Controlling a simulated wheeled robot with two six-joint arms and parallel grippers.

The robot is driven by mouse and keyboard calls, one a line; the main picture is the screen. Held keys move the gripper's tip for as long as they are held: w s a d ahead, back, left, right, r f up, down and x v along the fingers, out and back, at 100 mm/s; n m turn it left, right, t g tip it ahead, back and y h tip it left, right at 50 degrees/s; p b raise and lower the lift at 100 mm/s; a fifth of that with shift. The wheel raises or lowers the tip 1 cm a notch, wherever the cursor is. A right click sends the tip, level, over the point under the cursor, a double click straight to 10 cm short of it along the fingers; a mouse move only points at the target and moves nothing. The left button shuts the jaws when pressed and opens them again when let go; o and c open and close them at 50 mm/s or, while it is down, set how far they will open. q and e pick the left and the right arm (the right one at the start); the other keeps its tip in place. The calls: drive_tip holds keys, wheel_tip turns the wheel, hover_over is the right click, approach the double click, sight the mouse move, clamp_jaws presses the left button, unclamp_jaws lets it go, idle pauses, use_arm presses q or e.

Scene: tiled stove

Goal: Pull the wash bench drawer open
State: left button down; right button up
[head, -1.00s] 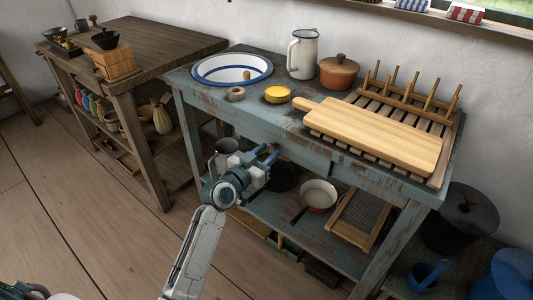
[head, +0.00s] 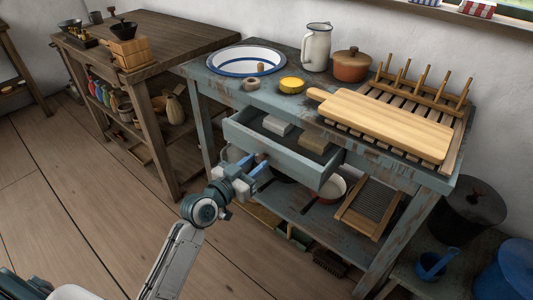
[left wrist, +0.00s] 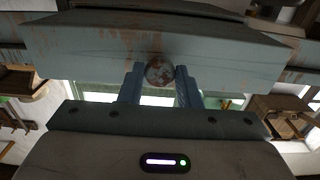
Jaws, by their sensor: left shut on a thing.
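The wash bench (head: 205,86) is a worn blue-grey table. Its drawer (head: 285,158) stands pulled out at the front, with a pale block (head: 277,125) and a brownish block (head: 314,142) inside. My left gripper (head: 256,168) is at the drawer front, shut on the round drawer knob (left wrist: 159,70). In the left wrist view the two blue fingers (left wrist: 160,88) sit on either side of the knob, against the drawer front (left wrist: 100,52). My right gripper is not in view.
On the bench top are an enamel basin (head: 246,60), a white jug (head: 316,46), a lidded pot (head: 351,65) and a cutting board (head: 385,127). The lower shelf holds a pan (head: 331,189) and a washboard (head: 369,207). Open floor (head: 80,200) lies at the left.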

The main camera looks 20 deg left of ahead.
use_arm(q)
drive_tip(key=v, duration=0.9)
drive_tip(key=shift+s+p, duration=0.2)
drive_tip(key=shift+p, duration=0.1)
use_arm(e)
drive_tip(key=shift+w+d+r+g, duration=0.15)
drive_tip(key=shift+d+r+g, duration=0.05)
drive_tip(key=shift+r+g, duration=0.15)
use_arm(q)
drive_tip(key=shift+a, duration=0.1)
drive_tip(key=c, duration=1.1)
unclamp_jaws()
drive_tip(key=shift+p+v, duration=1.95)
drive_tip(key=shift+v, duration=3.45)
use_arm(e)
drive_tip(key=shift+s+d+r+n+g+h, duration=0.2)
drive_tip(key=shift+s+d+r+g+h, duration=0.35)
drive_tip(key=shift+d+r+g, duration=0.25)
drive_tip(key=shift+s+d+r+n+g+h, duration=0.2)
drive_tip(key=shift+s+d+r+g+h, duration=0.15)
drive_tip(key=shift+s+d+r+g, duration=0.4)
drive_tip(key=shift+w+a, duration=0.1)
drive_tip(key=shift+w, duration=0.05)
